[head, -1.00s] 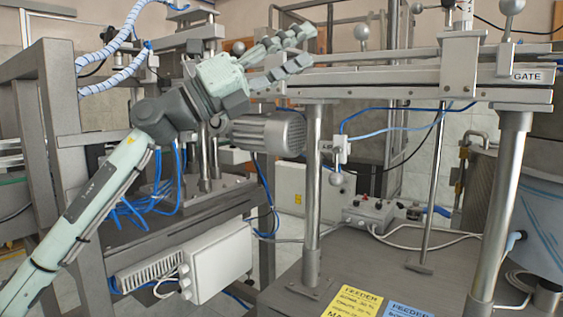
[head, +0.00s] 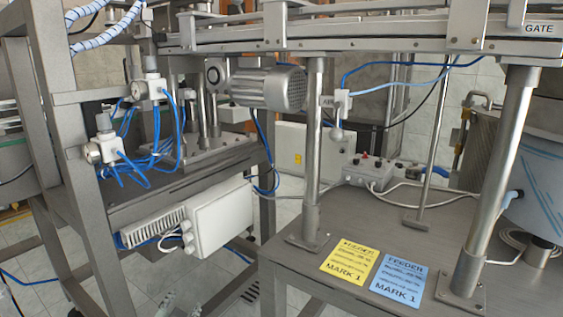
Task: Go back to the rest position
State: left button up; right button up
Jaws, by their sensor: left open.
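Only the pale tips of my left gripper (head: 182,305) show, low at the bottom edge of the head view, left of the middle. They are open, with nothing seen between them. The rest of the gripper and nearly all of my left arm are out of the picture. The gripper is apart from the feeder machine, below and in front of the white control box (head: 222,221). My right gripper is not in view.
The feeder table (head: 330,287) carries a yellow card (head: 351,257), a blue card (head: 398,281) and steel posts. The gate rail (head: 400,45) runs above, with a motor (head: 268,88) below it. A grey frame post (head: 40,105) and blue hoses (head: 160,130) are at left.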

pick_arm(q)
jog(key=s+a+f+n+g, duration=0.1)
jog(key=s+f+g, duration=0.4)
jog(key=s+f, duration=0.7)
jog(key=s+a+f+n+g, duration=0.1)
jog(key=s+f+n+g, duration=0.2)
jog(key=s+f, duration=1)
jog(key=s+g, duration=0.2)
jog(key=s, duration=0.6)
jog(key=shift+s+a+f+g, duration=0.3)
jog(key=shift+s+a, duration=0.05)
